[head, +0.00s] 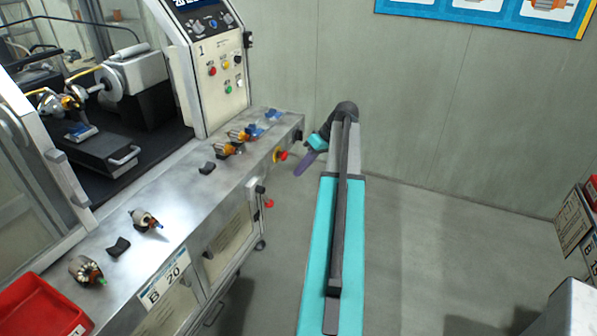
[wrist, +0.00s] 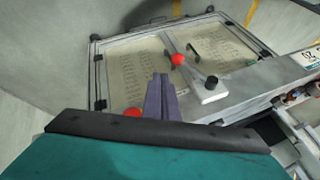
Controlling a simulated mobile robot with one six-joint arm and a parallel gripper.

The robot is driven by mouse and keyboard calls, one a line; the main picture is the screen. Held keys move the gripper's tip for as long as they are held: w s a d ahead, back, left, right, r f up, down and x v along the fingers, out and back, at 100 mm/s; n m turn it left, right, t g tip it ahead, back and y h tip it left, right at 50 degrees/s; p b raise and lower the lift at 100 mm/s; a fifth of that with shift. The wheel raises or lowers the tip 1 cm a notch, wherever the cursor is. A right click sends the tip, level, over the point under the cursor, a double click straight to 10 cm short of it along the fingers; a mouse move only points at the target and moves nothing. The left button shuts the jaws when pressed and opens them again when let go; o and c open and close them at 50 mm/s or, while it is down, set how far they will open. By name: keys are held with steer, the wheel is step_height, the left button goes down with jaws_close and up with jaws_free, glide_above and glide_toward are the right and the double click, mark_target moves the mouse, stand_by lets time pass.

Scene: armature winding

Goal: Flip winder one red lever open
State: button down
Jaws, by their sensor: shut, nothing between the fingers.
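The red lever's ball knob (head: 269,203) shows on the front of the winder bench, just below a black knob (head: 260,188). In the wrist view the red knob (wrist: 178,59) appears just beyond my fingertips and slightly right, beside a metal bar with the black knob (wrist: 212,80). My gripper (head: 302,170) is off the bench front, up and right of the red knob in the head view. Its purple fingers (wrist: 161,78) are together and empty. They look apart from the knob, though the depth gap is hard to judge.
A red stop button (head: 283,155) on a yellow base sits on the bench front close to my gripper. Armatures (head: 146,220) and black blocks (head: 119,246) lie on the bench top, with a red bin (head: 40,308) at near left.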

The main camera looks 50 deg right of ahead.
mark_target(265, 197)
steer(key=w+a+f+p, duration=0.4)
steer(key=a+f, duration=0.2)
steer(key=f, duration=0.2)
steer(key=shift+w+a+f, duration=0.2)
steer(key=shift+a+f, duration=0.05)
steer(key=shift+a, duration=0.1)
